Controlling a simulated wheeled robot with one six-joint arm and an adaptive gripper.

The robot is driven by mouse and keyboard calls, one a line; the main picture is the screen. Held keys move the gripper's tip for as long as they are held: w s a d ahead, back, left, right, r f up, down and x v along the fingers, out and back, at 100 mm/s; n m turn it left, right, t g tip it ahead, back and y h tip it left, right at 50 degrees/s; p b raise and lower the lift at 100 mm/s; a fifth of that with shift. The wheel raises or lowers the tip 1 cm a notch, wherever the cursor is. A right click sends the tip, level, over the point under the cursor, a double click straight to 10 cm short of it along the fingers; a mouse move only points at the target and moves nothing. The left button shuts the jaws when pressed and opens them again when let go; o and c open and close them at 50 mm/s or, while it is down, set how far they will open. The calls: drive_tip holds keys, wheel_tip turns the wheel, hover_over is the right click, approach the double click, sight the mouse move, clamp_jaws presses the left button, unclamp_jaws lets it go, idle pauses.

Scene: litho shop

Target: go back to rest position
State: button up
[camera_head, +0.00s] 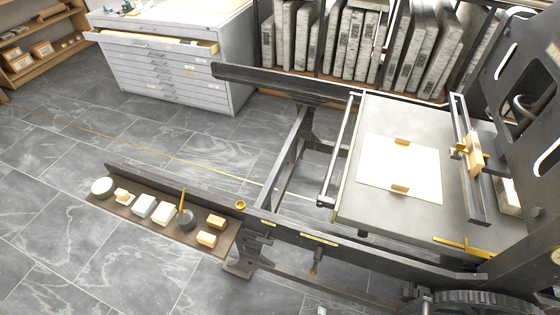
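My arm and gripper do not show clearly anywhere in the head view, so I cannot see whether it holds anything. The litho press (385,225) stands at the right, with its grey flat bed (375,112) in view. A white sheet (372,170) lies on the bed, with two small tan blocks (402,141) on it, one near the far edge and one near the near edge.
A dark side shelf (222,240) on the press's left holds several small blocks, a round white piece and a dark cup. A grey drawer cabinet (165,70) has its top drawer open. A rack of stone slabs (345,45) stands behind. The tiled floor at left (60,220) is clear.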

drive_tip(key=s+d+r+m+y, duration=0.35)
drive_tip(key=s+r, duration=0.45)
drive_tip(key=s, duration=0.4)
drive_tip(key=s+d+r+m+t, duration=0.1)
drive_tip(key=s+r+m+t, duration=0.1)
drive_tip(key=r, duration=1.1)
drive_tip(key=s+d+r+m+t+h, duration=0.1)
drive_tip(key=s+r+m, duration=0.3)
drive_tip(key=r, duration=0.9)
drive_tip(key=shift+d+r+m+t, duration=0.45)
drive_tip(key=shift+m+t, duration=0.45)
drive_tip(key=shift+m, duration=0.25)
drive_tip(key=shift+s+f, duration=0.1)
